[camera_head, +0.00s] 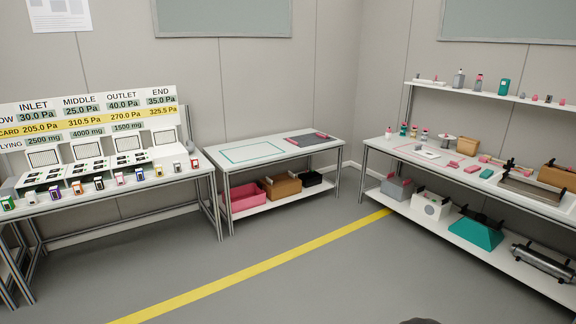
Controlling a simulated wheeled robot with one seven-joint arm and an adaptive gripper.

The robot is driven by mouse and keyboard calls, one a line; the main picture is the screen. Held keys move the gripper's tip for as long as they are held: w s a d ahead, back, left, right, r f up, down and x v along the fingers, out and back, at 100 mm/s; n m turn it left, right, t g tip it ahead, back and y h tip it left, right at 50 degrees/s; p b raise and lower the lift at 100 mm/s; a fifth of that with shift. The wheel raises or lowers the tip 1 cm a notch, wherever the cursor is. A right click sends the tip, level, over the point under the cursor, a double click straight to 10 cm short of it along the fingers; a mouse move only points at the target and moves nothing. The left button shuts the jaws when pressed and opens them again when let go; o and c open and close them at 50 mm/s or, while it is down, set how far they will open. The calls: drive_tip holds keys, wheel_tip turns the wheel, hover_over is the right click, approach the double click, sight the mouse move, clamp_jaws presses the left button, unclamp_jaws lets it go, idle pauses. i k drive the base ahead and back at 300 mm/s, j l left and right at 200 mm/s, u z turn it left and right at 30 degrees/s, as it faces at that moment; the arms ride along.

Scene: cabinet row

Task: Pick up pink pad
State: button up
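Small flat pink pieces lie on the right-hand bench (400,160). One pink pad-like piece (473,169) lies near the middle of its top, beside a flat teal piece (487,173). Another pink piece (453,163) lies just to its left. They are too small to tell which is the pink pad. My gripper does not show. A dark rounded shape at the bottom edge, right of centre, is cut off and cannot be identified.
Pink, brown and black bins sit beneath. A grey tray (530,187) stands at the right on the bench. The left table (130,199) carries several small devices. Open grey floor (300,290) crosses a yellow line (250,270).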

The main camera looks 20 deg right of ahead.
sight(475, 168)
drive_tip(key=i+l+z, duration=0.2)
drive_tip(key=i+z, duration=0.2)
drive_tip(key=i+l+z, duration=0.1)
drive_tip(key=i+z, duration=0.7)
drive_tip(key=i+j+z, duration=0.15)
drive_tip(key=z, duration=0.25)
drive_tip(key=i+l+u, duration=0.2)
drive_tip(key=i+l, duration=0.2)
drive_tip(key=i, duration=0.25)
drive_tip(key=i+l+u, duration=0.15)
drive_tip(key=i+l, duration=0.3)
drive_tip(key=i, duration=0.2)
drive_tip(key=i+l, duration=0.15)
drive_tip(key=l, duration=0.2)
drive_tip(key=i+l+z, duration=0.1)
drive_tip(key=l, duration=0.3)
drive_tip(key=i+l, duration=0.15)
drive_tip(key=l, duration=0.2)
drive_tip(key=i+l, duration=0.15)
drive_tip(key=l, duration=0.25)
drive_tip(key=z, duration=0.05)
